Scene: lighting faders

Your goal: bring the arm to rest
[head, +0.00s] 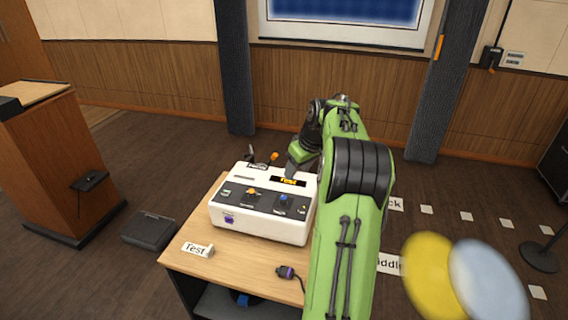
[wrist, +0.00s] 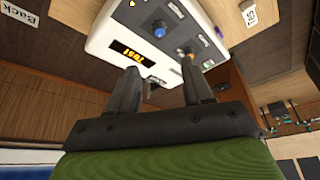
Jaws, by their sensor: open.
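A white lighting console (head: 258,231) sits on a small wooden table. Its dark top panel carries an orange knob (head: 252,191), a blue knob (head: 284,198) and a lit display (head: 288,181) reading "Test". My gripper (wrist: 160,76) is open, with nothing visible between its two dark fingers. It is at the console's back edge by the display, which also shows in the wrist view (wrist: 134,54). In the head view my green arm hides the console's right side and most of the gripper.
A "Test" card (head: 197,249) and a small dark plug (head: 287,272) lie on the table (head: 240,262). A wooden lectern (head: 45,160) and a dark floor box (head: 149,232) stand left. Blurred yellow and pale discs (head: 432,276) are close at lower right.

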